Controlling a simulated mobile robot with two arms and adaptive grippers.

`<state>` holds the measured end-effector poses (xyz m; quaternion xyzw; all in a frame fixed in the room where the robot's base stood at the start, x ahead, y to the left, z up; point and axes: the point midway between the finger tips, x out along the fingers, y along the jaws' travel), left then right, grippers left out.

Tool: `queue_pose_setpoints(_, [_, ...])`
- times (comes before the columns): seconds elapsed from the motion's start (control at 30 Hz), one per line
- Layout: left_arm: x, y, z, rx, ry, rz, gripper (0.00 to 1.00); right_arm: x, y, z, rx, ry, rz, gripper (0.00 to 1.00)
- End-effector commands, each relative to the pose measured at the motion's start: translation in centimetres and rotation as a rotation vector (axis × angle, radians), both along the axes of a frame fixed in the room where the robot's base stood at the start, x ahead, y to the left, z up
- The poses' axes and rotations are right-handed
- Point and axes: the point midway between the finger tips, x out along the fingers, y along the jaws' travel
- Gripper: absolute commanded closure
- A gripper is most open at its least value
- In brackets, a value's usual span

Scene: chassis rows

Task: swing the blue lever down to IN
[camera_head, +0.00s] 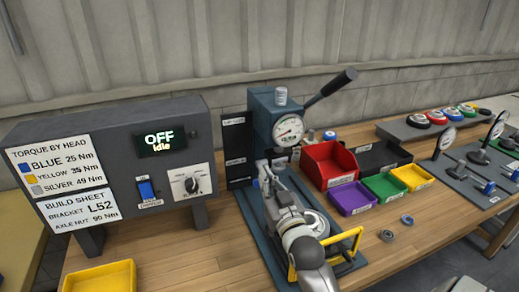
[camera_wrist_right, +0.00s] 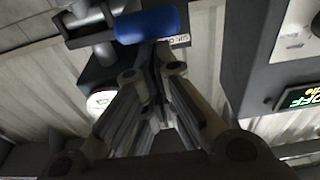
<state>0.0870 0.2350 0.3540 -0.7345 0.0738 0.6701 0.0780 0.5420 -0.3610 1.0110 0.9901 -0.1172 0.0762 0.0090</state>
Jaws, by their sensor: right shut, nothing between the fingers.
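The blue lever's grip (camera_wrist_right: 147,25) shows as a rounded blue bar at the top of the right wrist view, just beyond my fingertips. Whether they touch it I cannot tell. In the head view only a small blue bit (camera_head: 263,172) shows at my right gripper's tip, in front of the press; the arm hides the rest. My right gripper (camera_wrist_right: 155,62) is shut and empty, its fingers meeting just under the grip. It also shows in the head view (camera_head: 268,180). A dark plate (camera_head: 237,135) with small labels stands left of the press. My left gripper is not in view.
The blue-grey press (camera_head: 270,108) has a gauge and a black-handled arm (camera_head: 330,88). The control box (camera_head: 105,125) reads OFF, Idle. A red bin (camera_head: 329,160), small colored trays and a yellow bar (camera_head: 345,245) are close on the right.

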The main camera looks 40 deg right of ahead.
Motion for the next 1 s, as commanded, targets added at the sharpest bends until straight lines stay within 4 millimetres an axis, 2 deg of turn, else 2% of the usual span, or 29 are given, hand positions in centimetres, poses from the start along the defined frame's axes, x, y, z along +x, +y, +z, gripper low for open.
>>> queue_pose_setpoints(0.27, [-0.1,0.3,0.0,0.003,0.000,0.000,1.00,0.0,0.0,0.5,0.000,-0.002,0.000,1.00])
queue_pose_setpoints(0.37, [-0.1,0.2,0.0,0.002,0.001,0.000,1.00,0.0,0.0,1.7,-0.001,-0.004,0.000,1.00])
queue_pose_setpoints(0.7, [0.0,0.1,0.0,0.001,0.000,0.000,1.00,0.0,0.0,7.9,-0.002,-0.005,0.000,1.00])
queue_pose_setpoints(0.83, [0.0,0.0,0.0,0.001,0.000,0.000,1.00,0.0,0.0,9.4,-0.002,-0.003,0.000,1.00])
queue_pose_setpoints(1.0, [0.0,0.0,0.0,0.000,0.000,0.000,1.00,0.0,0.0,10.0,0.000,0.000,0.000,1.00])
